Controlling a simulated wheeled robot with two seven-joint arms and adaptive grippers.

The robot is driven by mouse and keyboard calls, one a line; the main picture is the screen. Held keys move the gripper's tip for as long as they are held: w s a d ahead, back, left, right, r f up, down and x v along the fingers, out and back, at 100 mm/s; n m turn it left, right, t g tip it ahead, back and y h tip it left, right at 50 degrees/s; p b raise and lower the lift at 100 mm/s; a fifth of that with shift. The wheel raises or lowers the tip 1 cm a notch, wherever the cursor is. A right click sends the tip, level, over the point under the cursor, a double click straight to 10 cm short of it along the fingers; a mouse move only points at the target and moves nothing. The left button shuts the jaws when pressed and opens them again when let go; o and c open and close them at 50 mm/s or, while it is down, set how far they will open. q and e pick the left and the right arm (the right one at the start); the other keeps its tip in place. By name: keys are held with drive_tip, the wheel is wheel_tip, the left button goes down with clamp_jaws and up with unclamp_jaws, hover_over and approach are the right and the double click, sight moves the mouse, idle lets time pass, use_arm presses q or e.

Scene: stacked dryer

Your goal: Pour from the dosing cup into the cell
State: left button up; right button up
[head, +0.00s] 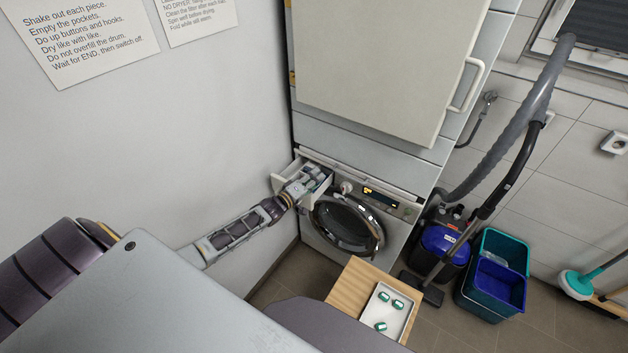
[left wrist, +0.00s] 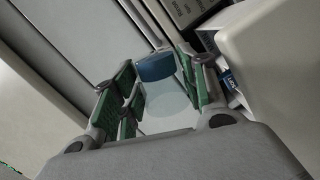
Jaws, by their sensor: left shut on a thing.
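My left gripper (head: 314,178) reaches over the open detergent drawer (head: 288,184) of the lower machine in the head view. In the left wrist view the dosing cup (left wrist: 168,103), clear with a blue band at its far end, sits between the green-padded fingers of the left gripper (left wrist: 165,84). The gripper is shut on it. I cannot tell whether the blue is liquid or part of the cup. The cell is not clearly seen; the gripper and cup hide much of the drawer. My right gripper is not in view.
A wooden stand (head: 351,288) holds a white tray (head: 397,325) with several green-and-white capsules. The round machine door (head: 347,226) is below the drawer. A vacuum cleaner (head: 440,243) and a teal bucket (head: 478,296) stand right. The wall (head: 215,130) is close on the left.

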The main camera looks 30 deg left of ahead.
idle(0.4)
use_arm(q)
drive_tip(key=shift+a+r+n, duration=0.1)
drive_tip(key=shift+r+n, duration=0.05)
drive_tip(key=shift+n, duration=0.15)
drive_tip(key=shift+a+r+n, duration=0.1)
drive_tip(key=shift+r+n, duration=0.1)
drive_tip(key=shift+n, duration=0.6)
drive_tip(key=shift+r+n, duration=0.1)
drive_tip(key=shift+n, duration=0.3)
drive_tip(key=shift+a+r+n+t, duration=0.2)
drive_tip(key=shift+r+n+t, duration=0.1)
drive_tip(key=shift+n, duration=0.4)
drive_tip(key=shift+a+n+b, duration=0.1)
drive_tip(key=shift+n+b, duration=0.25)
drive_tip(key=shift+n, duration=0.15)
drive_tip(key=shift+m, duration=0.3)
